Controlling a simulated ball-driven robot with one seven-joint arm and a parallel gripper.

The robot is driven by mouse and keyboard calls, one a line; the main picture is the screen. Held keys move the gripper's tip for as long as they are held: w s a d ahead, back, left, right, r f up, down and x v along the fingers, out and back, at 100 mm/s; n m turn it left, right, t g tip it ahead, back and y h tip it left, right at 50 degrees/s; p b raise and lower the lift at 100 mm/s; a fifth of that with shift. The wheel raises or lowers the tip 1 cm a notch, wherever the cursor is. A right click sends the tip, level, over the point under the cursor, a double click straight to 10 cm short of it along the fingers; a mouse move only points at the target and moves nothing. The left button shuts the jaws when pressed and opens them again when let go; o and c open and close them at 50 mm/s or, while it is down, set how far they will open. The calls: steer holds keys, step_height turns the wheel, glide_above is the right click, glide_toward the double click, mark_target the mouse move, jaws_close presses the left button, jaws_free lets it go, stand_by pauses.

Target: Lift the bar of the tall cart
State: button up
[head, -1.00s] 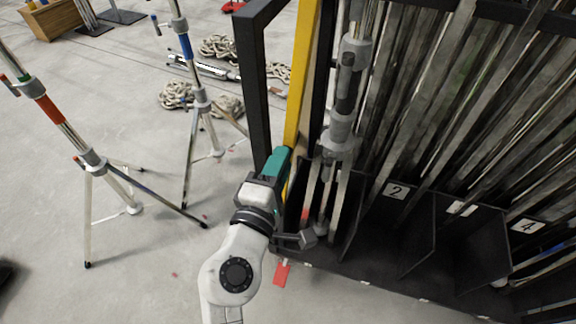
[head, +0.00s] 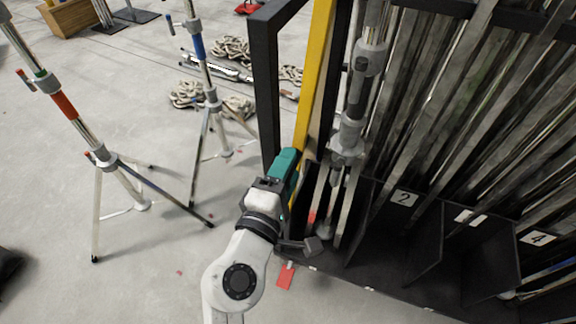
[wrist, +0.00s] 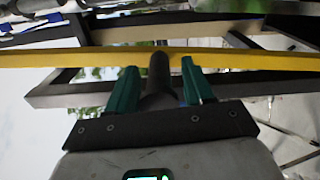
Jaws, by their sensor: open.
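The tall cart (head: 266,95) is a black upright frame with compartments full of long metal poles. A yellow bar (head: 315,75) runs up its near left side. My gripper (head: 289,160) has teal fingers and is beside the lower part of the yellow bar. In the wrist view the yellow bar (wrist: 90,59) crosses just beyond the fingertips of my gripper (wrist: 160,75). The fingers are apart. A dark rounded piece (wrist: 159,75) shows between them; I cannot tell what it belongs to. I cannot tell whether a fingertip touches the bar.
Tripod stands (head: 102,155) stand on the grey floor at left. Coiled ropes (head: 187,95) lie behind them. A red tag (head: 286,276) hangs by the cart's lower edge. Numbered compartments (head: 403,199) fill the right. Open floor lies at front left.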

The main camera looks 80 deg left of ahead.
steer(key=v, duration=1)
steer(key=shift+p, duration=0.3)
